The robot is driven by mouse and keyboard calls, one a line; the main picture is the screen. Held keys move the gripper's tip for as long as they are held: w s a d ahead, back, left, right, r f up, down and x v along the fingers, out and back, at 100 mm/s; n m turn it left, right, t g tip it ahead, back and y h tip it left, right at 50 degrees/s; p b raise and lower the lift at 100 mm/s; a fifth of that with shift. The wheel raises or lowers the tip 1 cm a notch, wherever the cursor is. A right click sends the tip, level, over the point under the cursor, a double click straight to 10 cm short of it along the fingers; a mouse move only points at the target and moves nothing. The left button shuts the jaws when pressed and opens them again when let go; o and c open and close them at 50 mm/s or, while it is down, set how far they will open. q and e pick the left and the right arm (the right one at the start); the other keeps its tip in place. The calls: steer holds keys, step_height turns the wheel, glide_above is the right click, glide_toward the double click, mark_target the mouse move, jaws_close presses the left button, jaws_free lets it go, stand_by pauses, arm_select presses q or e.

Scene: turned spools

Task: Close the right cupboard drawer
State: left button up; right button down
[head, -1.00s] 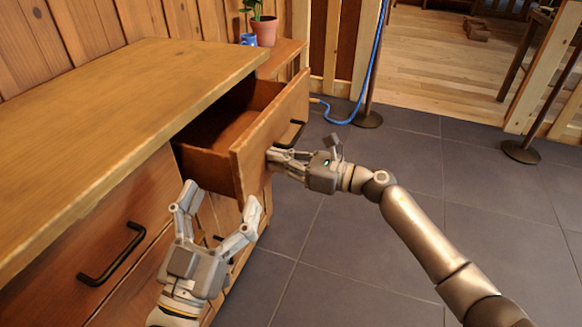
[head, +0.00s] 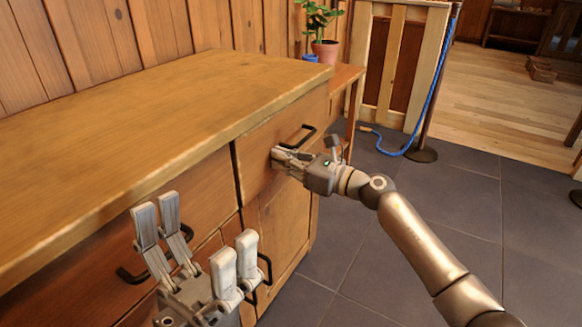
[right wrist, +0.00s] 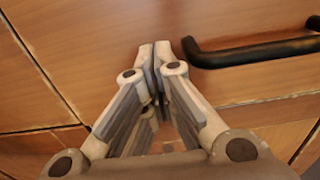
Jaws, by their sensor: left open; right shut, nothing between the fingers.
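The right cupboard drawer (head: 262,150) is in the head view, its front level with the cupboard face under the wooden top. Its black handle (head: 300,138) is on the drawer front, and shows at the upper right of the right wrist view (right wrist: 255,52). My right gripper (head: 276,155) is shut and empty, its fingertips at the drawer front just below and left of the handle. In the right wrist view the closed fingertips (right wrist: 155,50) are beside the handle's left end, not around it. My left gripper (head: 195,238) is open and empty in front of the cupboard's left part.
The cupboard top (head: 150,130) is bare. A lower door (head: 285,225) is below the drawer. A potted plant (head: 326,50) and a blue mug (head: 310,58) stand on a side table behind. A blue rope (head: 385,145) hangs from a post at right.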

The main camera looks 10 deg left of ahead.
steer(key=shift+w+a+r, duration=0.1)
steer(key=shift+a, duration=0.3)
steer(key=shift+r, duration=0.15)
